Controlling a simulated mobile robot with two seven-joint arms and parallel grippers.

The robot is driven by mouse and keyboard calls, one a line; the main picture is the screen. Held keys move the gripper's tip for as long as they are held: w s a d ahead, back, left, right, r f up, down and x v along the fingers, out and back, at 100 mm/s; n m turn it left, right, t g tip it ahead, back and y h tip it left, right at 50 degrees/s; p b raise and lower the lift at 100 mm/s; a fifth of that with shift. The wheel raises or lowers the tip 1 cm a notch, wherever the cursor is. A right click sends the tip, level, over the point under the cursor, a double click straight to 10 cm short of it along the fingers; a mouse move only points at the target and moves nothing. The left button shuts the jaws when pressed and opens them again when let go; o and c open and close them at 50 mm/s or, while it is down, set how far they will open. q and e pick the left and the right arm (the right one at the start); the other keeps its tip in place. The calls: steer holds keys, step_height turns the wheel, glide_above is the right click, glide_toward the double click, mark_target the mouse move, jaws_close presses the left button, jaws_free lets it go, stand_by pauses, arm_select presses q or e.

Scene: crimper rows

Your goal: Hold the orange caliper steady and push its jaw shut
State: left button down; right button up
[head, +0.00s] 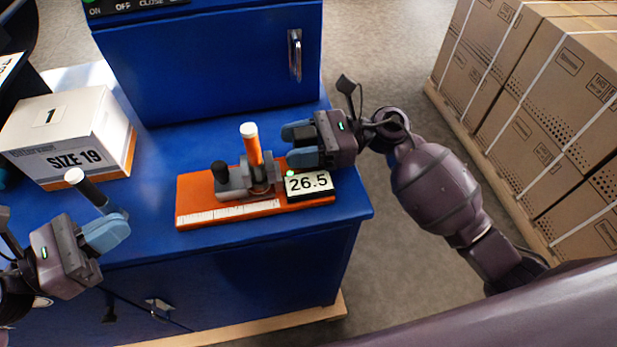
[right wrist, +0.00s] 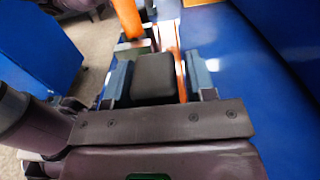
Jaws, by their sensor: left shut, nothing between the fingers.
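The orange caliper (head: 190,195) lies on the blue bench, with a white scale along its front edge. A grey jaw part (head: 235,183) carries a black knob (head: 219,168) and an upright orange handle (head: 252,145) with a white top. The display (head: 309,184) reads 26.5. My right gripper (head: 298,145) is at the caliper's right end, behind the display. In the right wrist view its fingers stand apart on either side of a dark block (right wrist: 154,76), with an orange strip showing beside the right finger. My left gripper (head: 118,222) is shut and empty, left of the caliper.
A white box (head: 70,125) marked SIZE 19 stands at the back left. A black handle with a white top (head: 90,190) rises behind my left gripper. A blue cabinet (head: 210,70) stands behind the caliper. Strapped cartons (head: 540,90) stand off to the right.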

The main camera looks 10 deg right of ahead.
steer(key=shift+o, duration=0.8)
steer(key=d, duration=1.2)
steer(key=shift+s+f, duration=0.1)
